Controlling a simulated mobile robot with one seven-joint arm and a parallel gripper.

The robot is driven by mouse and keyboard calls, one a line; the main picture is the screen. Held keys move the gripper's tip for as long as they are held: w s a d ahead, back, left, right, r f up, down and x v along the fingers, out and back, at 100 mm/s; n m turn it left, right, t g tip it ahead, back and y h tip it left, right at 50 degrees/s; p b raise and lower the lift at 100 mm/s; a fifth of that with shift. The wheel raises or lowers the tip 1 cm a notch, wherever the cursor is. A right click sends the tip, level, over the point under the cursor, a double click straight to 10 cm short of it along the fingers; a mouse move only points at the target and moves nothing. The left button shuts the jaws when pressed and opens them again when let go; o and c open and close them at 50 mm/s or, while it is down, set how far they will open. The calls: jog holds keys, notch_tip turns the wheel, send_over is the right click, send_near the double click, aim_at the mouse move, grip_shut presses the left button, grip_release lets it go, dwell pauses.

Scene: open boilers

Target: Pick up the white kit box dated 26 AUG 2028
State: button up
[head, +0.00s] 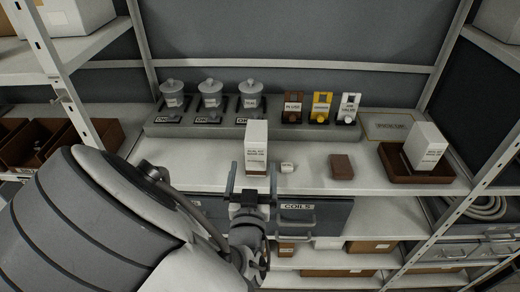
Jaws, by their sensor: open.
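A white box (256,138) with small dark print stands upright on the shelf in the middle of the head view. A second white box (425,143), also printed, stands in a brown tray (403,176) at the right. The dates on both are too small to read. My gripper (252,172) is open at the shelf's front edge. Its two fingers appear on either side of the middle box's lower part. I cannot tell whether they reach around the box or are still in front of it. No contact is visible.
A small white labelled piece (287,168) and a brown block (341,167) lie right of the middle box. A grey ledge (290,131) behind holds several lidded pots and coloured tagged holders. A drawer marked COILS (325,218) is below. Metal uprights flank the shelf.

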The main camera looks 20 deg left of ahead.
aim_at(256, 135)
jog(key=p+x, duration=0.3)
jog(key=x, duration=1)
jog(key=shift+w, duration=0.3)
grip_shut()
